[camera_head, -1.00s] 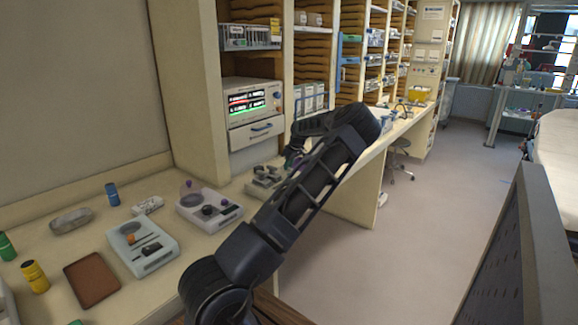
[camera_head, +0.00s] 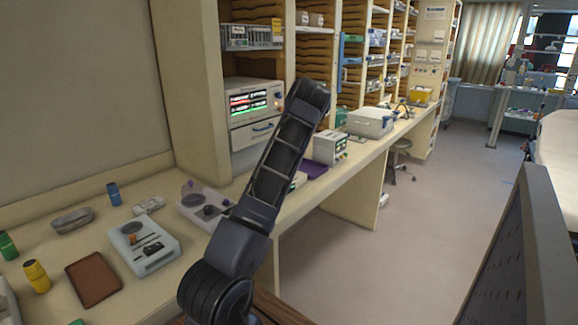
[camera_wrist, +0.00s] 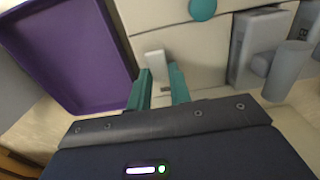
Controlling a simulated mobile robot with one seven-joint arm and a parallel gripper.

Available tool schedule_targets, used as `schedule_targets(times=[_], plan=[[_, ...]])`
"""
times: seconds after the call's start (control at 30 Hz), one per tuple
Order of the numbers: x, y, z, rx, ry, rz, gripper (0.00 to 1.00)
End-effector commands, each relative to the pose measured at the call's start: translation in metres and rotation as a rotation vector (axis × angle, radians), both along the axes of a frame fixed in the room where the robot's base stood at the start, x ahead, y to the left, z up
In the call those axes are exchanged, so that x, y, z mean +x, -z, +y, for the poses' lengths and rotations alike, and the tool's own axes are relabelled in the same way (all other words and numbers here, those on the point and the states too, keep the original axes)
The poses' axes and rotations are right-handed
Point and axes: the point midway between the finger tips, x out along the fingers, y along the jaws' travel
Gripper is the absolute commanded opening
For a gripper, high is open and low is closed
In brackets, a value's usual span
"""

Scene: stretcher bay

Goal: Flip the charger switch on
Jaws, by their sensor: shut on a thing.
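In the wrist view my gripper (camera_wrist: 160,88) has its two teal fingers close together, with a small pale lever (camera_wrist: 155,64) between and just beyond their tips. The lever appears to be the charger switch and stands on a cream-white casing (camera_wrist: 190,50), which looks like the charger. Its base is partly hidden by the fingers. The jaws are shut on the lever, though the contact itself is hard to see. In the head view my arm hides the gripper and the lever.
A purple tray (camera_wrist: 75,50) lies left of the fingers. A teal round knob (camera_wrist: 202,9) and a grey block with a cylinder (camera_wrist: 262,45) are beyond and right.

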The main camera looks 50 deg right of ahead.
Motion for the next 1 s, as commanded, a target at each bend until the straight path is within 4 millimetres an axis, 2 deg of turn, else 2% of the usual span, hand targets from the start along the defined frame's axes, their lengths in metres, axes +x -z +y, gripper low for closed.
schedule_targets(times=[0.57,0.6,0.67,1.0], plan=[[0.0014,0.0001,0.0005,0.001,0.001,0.050,0.00],[0.0014,0.0000,0.0005,0.001,0.001,0.050,0.28],[0.0014,-0.0001,0.0004,0.000,0.001,0.050,0.40],[0.0017,-0.0025,0.0001,-0.001,0.001,0.049,0.42]])
